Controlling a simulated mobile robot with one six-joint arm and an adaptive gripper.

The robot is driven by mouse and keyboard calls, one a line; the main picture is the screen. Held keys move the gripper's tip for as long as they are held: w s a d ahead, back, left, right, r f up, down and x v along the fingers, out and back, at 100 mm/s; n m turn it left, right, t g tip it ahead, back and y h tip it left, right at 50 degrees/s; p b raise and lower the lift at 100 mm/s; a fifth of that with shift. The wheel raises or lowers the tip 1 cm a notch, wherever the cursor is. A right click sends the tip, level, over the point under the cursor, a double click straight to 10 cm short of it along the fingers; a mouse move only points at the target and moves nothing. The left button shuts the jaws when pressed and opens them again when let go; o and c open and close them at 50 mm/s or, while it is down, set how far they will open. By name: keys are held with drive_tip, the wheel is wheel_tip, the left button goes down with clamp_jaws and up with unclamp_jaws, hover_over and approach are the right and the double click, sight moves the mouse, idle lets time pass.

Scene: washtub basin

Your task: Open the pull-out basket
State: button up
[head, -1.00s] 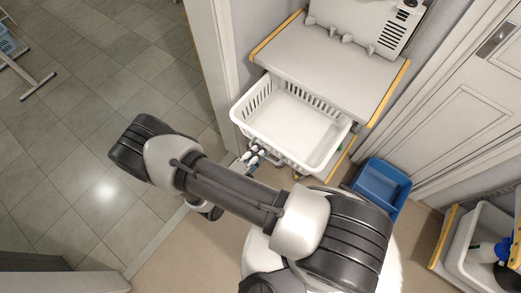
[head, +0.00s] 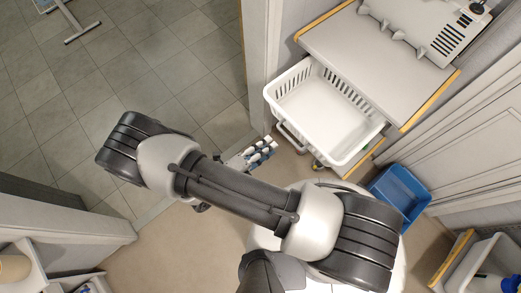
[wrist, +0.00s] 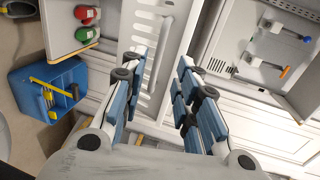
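The pull-out basket (head: 318,110) is white with slotted sides and looks empty. In the head view it stands well out from under the grey-white cabinet top (head: 380,50). In the wrist view, a slotted white panel (wrist: 143,25) with a long bar (wrist: 162,55), apparently the basket front, lies ahead. My gripper (head: 255,153) is by the basket's front in the head view and appears apart from it. In the wrist view its blue-padded fingers (wrist: 160,98) are spread with nothing between them.
A blue bin (head: 402,195) stands on the floor right of the basket; the wrist view shows yellow-handled items in it. A white door (head: 470,135) is at the right. A door frame (head: 256,65) stands left of the basket.

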drive_tip(key=shift+v, duration=1.2)
drive_tip(key=w+d+r+m+g+y, duration=0.1)
drive_tip(key=d+r+m+g+y, duration=0.3)
drive_tip(key=r+m, duration=0.65)
drive_tip(key=w+d+r+m+g, duration=0.1)
drive_tip(key=d+r+m+g, duration=0.1)
drive_tip(key=r+m+g, duration=0.65)
drive_tip(key=s+d+r+m+t+y, duration=0.3)
drive_tip(key=r+m, duration=0.6)
drive_tip(key=m, duration=0.3)
drive_tip(key=s+d+r+m+t+y, duration=0.3)
drive_tip(key=r+m, duration=0.6)
drive_tip(key=m, duration=0.3)
drive_tip(key=shift+s+d+m+t+y, duration=0.35)
drive_tip(key=shift+s+t+y, duration=0.5)
drive_tip(key=shift+s+y, duration=0.3)
